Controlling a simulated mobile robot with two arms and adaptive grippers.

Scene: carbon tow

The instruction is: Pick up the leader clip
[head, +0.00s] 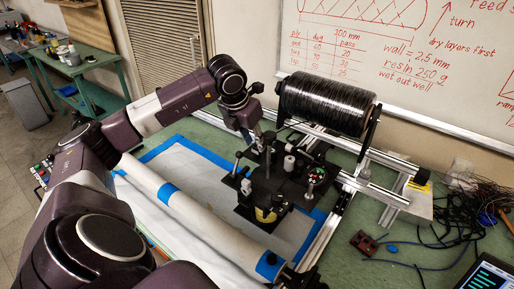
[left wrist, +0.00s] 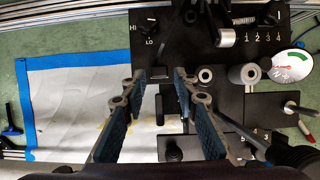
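My left gripper (head: 257,142) reaches down over the black winding fixture (head: 262,192) on the green bench. In the left wrist view my left gripper (left wrist: 160,78) shows two separate fingers with a gap between them and nothing clearly held. A small dark block (left wrist: 162,76) lies between the fingertips, at the left edge of the fixture's black plate (left wrist: 205,30). It may be the leader clip, but I cannot tell for sure, nor whether the fingers touch it. In the head view the clip cannot be made out among the dark parts. My right gripper is not in view.
A black carbon tow spool (head: 327,104) stands on a metal rail behind the fixture. A white roll with blue bands (head: 190,212) lies in front. A round dial (left wrist: 289,65) and posts stand close to the right of my fingers. Cables (head: 450,225) lie at the right.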

